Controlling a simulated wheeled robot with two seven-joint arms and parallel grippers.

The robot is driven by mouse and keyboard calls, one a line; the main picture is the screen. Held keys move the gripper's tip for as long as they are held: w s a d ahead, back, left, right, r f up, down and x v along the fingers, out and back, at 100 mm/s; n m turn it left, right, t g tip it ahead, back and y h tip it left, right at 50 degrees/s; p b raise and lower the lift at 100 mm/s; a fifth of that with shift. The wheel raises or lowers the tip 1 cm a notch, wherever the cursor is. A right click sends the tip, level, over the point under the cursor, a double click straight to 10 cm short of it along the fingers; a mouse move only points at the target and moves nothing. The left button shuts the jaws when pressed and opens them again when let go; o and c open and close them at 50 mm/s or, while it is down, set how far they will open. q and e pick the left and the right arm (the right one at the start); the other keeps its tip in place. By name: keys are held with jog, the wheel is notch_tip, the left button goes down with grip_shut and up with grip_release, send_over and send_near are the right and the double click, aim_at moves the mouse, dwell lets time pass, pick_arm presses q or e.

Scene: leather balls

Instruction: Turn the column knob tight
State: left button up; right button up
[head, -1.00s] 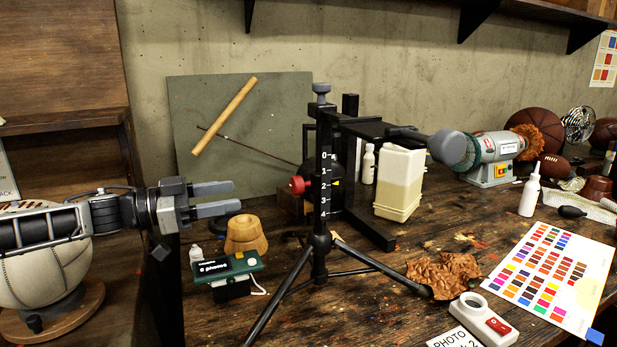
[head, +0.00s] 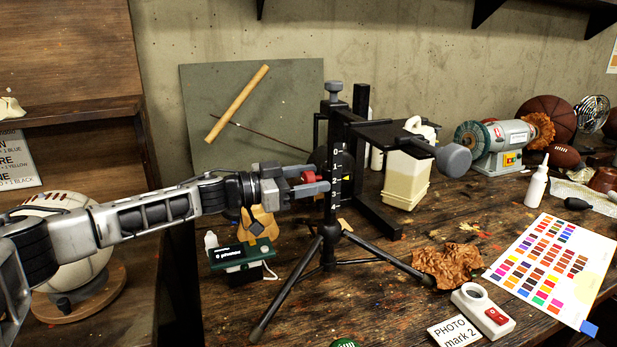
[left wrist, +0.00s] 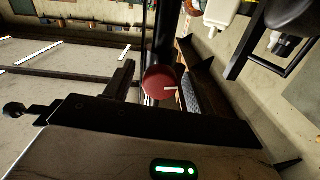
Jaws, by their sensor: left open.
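The red column knob (head: 311,177) sits on the left side of the black column (head: 336,205), which carries a white number scale and a yellow pointer. My left gripper (head: 318,180) reaches in from the left, open, with its two grey fingers above and below the red knob. Whether the fingers touch the knob cannot be told. In the left wrist view the red knob (left wrist: 160,83) is near the middle, with a small white mark on its face. My right gripper is in neither view.
The column stands on tripod legs (head: 289,290) on the wooden bench. A black arm with a grey end (head: 453,160) juts right from the column. A white jug (head: 407,175) stands behind.

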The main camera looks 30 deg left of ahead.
pick_arm(q)
jog(key=c, duration=1)
